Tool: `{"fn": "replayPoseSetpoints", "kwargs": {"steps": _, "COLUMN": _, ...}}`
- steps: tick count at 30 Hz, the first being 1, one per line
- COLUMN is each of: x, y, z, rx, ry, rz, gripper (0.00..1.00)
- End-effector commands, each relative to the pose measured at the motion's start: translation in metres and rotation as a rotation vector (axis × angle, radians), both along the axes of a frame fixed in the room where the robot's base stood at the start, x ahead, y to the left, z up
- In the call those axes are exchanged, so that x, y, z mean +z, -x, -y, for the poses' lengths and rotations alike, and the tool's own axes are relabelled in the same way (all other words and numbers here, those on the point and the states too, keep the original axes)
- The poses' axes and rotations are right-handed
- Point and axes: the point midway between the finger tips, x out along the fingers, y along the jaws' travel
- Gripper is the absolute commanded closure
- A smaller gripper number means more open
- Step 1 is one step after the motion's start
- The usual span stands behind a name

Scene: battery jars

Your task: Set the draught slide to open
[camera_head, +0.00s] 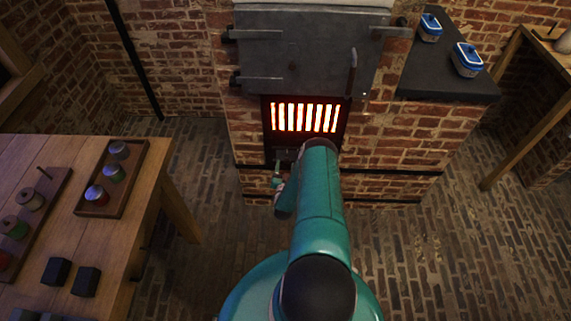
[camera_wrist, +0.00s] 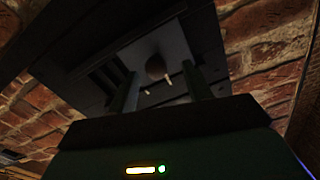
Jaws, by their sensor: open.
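The draught slide (camera_wrist: 172,46) is a grey plate with a round dark knob (camera_wrist: 157,67), set in a dark slotted frame (camera_wrist: 85,62) in the wrist view. Dark slots show to the left of the plate. My gripper (camera_wrist: 160,82) is open, with one finger on each side of the knob. I cannot tell whether either finger touches it. In the head view my gripper (camera_head: 278,170) is at the furnace front, just below the glowing grate (camera_head: 304,117). My arm and gripper partly cover the slide area there, and the slide's exact setting is too small to read.
The brick furnace has a grey metal door (camera_head: 305,55) with an upright handle (camera_head: 352,70) above the grate. A wooden table (camera_head: 75,170) with trays of jars stands at left. A dark ledge (camera_head: 440,85) at right holds two blue-and-white boxes (camera_head: 467,60). The brick floor at right is clear.

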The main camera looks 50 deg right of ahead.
Motion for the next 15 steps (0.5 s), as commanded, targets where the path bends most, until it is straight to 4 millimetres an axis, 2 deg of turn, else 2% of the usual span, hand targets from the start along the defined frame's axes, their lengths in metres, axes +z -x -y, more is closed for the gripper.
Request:
{"fn": "replayPoseSetpoints", "kwargs": {"steps": 9, "x": -0.001, "y": 0.047, "z": -0.054, "rx": 0.002, "ry": -0.003, "rz": -0.004, "gripper": 0.50}}
{"fn": "replayPoseSetpoints", "kwargs": {"steps": 15, "x": 0.000, "y": 0.068, "z": -0.079, "rx": 0.003, "ry": -0.002, "rz": -0.001, "gripper": 0.50}}
